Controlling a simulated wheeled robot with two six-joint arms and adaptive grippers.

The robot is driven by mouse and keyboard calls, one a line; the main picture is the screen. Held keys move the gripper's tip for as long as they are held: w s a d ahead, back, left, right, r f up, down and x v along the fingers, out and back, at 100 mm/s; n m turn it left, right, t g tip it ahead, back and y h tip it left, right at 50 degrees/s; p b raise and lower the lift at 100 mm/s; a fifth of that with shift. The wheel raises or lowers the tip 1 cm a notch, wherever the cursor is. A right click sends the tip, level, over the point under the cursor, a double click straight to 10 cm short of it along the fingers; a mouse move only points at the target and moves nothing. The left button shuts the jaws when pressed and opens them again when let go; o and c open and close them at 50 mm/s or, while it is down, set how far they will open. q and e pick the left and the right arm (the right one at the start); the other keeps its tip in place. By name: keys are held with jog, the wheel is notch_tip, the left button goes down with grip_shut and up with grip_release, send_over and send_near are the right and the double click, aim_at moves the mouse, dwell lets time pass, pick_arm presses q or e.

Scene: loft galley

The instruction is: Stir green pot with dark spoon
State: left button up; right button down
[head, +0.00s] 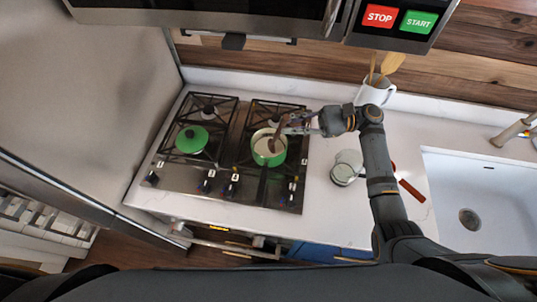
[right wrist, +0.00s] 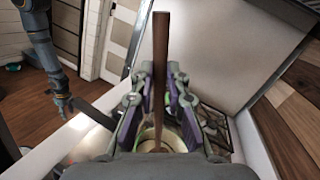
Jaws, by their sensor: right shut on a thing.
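The green pot (head: 283,155) stands on the right part of the stove, its dark handle toward me and pale contents inside. The dark spoon (head: 277,137) leans with its lower end in the pot; its bowl cannot be made out. My right gripper (head: 290,128) is shut on the spoon, over the pot's upper right side. In the right wrist view the brown spoon handle (right wrist: 161,50) runs between the fingers (right wrist: 161,92), and the pot behind is mostly hidden. My left gripper (right wrist: 65,106) shows small at the left of that view; its jaws are unclear.
A green lid (head: 192,139) sits on the left burners. Right of the stove are a glass jar (head: 345,172), a red-handled utensil (head: 412,191) and a white mug (head: 374,95) with wooden utensils. The sink (head: 480,200) lies far right. A microwave (head: 220,12) overhangs the back.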

notch_tip(320, 180, up, 6)
jog(key=s, duration=0.2)
jog(key=shift+d+r, duration=0.2)
jog(key=shift+d, duration=0.15)
jog(key=shift+s, duration=0.1)
dwell(0.6)
jog(key=shift+r, duration=2.55)
jog(key=shift+f, duration=0.1)
